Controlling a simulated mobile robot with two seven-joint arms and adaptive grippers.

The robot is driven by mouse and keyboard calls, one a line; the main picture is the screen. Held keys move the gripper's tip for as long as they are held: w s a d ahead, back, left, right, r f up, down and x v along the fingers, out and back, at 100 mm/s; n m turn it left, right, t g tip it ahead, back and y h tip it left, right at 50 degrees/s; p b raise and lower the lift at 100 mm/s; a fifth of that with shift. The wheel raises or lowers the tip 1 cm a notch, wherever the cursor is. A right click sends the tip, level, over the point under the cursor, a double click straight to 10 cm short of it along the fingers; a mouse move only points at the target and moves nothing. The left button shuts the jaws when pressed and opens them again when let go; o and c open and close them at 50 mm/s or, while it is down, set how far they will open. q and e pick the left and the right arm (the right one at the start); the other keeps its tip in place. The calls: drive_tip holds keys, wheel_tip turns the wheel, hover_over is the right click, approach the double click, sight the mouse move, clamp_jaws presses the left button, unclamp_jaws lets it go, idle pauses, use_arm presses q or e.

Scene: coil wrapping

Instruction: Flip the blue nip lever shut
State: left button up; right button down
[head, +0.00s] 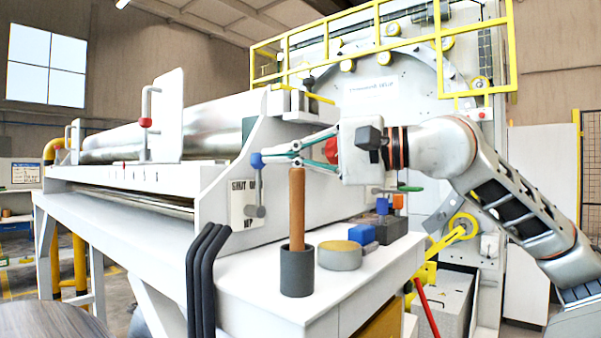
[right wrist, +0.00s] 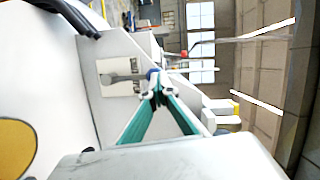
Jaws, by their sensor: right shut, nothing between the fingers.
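The blue nip lever has a round blue knob (head: 257,160) at its top and a grey arm running down to a pivot on the white end plate. It stands nearly upright in front of a pale label plate (head: 243,203) with dark lettering partly hidden by the lever. My right gripper (head: 266,158) is shut and empty, its fingertips at the knob; I cannot tell whether they touch it. In the right wrist view the fingertips (right wrist: 158,92) are just by the knob, which is partly hidden, and the grey lever arm (right wrist: 122,77) lies across the plate. My left gripper is not in view.
Below is a white side table (head: 265,310) with a dark cup (head: 297,272) holding a brown rod, a tan-topped round tin (head: 340,256) and a blue block (head: 362,234). Black hooked bars (head: 205,270) stand at its left.

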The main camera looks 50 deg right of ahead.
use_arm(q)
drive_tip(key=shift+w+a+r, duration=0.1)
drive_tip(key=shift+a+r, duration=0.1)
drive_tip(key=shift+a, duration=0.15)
use_arm(e)
drive_tip(key=shift+a, duration=0.65)
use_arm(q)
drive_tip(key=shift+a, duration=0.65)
use_arm(e)
drive_tip(key=shift+a+f, duration=0.1)
drive_tip(key=shift+a, duration=0.85)
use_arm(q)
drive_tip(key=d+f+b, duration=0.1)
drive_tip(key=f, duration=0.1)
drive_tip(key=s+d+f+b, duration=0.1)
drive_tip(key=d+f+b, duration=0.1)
use_arm(e)
drive_tip(key=s+d+r, duration=0.3)
drive_tip(key=s+d, duration=0.3)
drive_tip(key=s, duration=0.5)
drive_tip(key=shift+d+r, duration=0.2)
drive_tip(key=shift+r, duration=0.15)
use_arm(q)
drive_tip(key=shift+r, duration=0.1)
